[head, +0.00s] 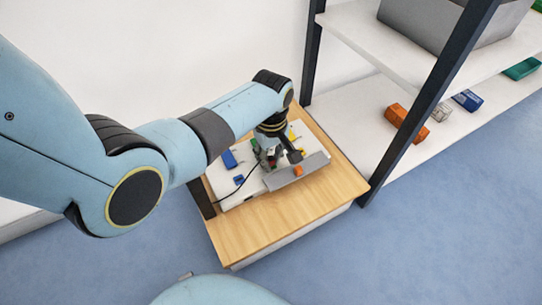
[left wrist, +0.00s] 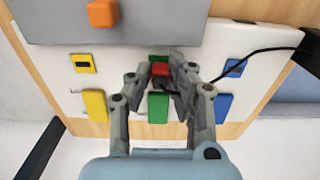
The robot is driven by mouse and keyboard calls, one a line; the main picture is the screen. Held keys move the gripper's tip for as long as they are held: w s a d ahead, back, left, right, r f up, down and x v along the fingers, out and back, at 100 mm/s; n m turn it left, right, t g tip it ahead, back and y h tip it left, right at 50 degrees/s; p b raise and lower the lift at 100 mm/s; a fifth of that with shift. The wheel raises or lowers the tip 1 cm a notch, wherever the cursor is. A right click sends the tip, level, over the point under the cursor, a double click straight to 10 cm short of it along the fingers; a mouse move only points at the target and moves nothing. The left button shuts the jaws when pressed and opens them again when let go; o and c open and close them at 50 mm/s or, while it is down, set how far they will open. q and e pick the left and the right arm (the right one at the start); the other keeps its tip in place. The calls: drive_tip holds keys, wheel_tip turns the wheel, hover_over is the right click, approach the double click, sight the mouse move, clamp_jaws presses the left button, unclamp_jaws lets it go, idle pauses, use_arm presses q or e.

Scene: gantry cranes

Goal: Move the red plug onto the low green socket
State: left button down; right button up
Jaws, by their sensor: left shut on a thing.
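The red plug (left wrist: 160,69) is between the fingertips of my left gripper (left wrist: 161,73), which is shut on it. In the head view the left gripper (head: 272,157) is over the white board, and the plug is hidden there. A small green socket (left wrist: 158,58), likely the low one, shows just beyond the plug in the left wrist view, partly covered by the plug and fingers. I cannot tell whether the plug touches it. A larger green block (left wrist: 158,107) is between the finger links, nearer my wrist. My right gripper is out of view.
The white board (left wrist: 50,50) also carries yellow pieces (left wrist: 95,104) and blue pieces (left wrist: 224,107) on either side. A grey panel (left wrist: 190,22) with an orange block (left wrist: 102,13) borders it. A black cable (left wrist: 262,50) crosses one side. A shelf post (head: 430,100) stands right of the wooden table (head: 245,238).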

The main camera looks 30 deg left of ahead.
use_arm(q)
drive_tip(key=shift+f, duration=0.1)
idle(0.4)
drive_tip(key=c, duration=0.7)
unclamp_jaws()
drive_tip(key=shift+o, duration=0.2)
